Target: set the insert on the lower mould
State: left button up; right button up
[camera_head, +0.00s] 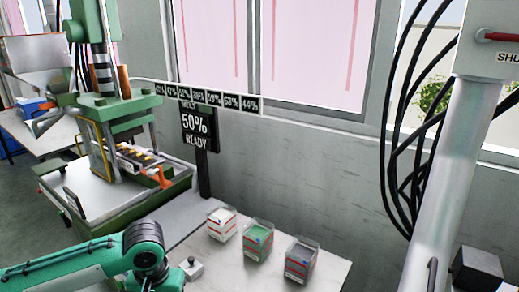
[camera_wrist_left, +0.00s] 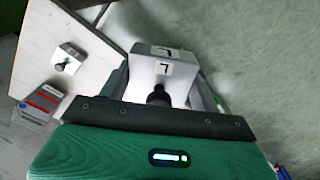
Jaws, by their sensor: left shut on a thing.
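My left gripper (camera_wrist_left: 162,84) is shut on a light grey metal block, the insert (camera_wrist_left: 150,70), with a dark knob and white labels with black marks. It is held over the floor beside the table edge in the left wrist view. The head view shows my left arm at bottom left, but not its gripper or the held block. In the head view, a dark mould-like block with yellow parts (camera_head: 140,160) sits in the green press; I take this as the lower mould. My right gripper is in neither view.
A similar small block with a dark knob (camera_head: 190,268) stands on the white table (camera_head: 220,275); the wrist view also shows it (camera_wrist_left: 67,60). Three bins (camera_head: 259,241) of material stand to its right. The green press (camera_head: 110,110) has columns around its mould space. A sign (camera_head: 197,128) reads "50% READY".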

pick_arm(q)
jog(key=shift+s+d+f, duration=0.1)
jog(key=shift+s+f, duration=1.05)
jog(key=shift+f, duration=0.05)
jog(key=shift+w, duration=0.1)
